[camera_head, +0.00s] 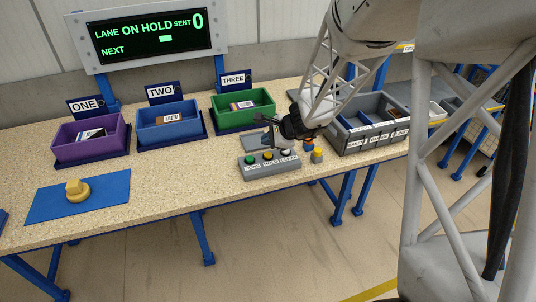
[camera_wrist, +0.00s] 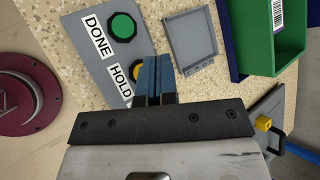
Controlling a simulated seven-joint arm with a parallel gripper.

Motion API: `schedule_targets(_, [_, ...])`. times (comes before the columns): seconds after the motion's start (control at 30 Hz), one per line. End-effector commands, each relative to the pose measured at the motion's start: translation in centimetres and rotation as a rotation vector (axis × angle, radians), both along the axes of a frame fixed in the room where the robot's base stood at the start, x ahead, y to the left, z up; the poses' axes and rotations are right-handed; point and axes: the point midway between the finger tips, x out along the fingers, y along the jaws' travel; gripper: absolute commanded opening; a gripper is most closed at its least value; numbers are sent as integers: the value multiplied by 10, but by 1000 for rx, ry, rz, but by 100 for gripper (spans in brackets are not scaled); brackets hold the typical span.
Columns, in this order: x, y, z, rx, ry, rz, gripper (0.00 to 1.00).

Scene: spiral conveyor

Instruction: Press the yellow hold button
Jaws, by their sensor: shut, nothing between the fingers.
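The grey button panel (camera_head: 272,172) stands near the front edge of the table, with a green button (camera_head: 250,159) over DONE, the yellow hold button (camera_head: 267,155) over HOLD and a pale button (camera_head: 286,151) over CLEAR. My gripper (camera_head: 270,144) is shut and empty, just above the panel by the yellow button. In the wrist view my blue fingertips (camera_wrist: 156,62) cover much of the yellow button (camera_wrist: 135,71); its left part shows beside them. I cannot tell whether they touch it.
A purple bin (camera_head: 90,150), blue bin (camera_head: 168,135) and green bin (camera_head: 243,115), each holding an item, stand behind. A grey crate (camera_head: 368,138) stands at right.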

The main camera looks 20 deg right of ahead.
Motion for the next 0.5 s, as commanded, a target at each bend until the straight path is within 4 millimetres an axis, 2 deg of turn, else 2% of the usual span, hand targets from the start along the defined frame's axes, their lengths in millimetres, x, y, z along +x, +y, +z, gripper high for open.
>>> schedule_targets(0.3, [0,0,21,1,-1,0,0])
schedule_targets(0.5, [0,0,26,1,0,-1,0])
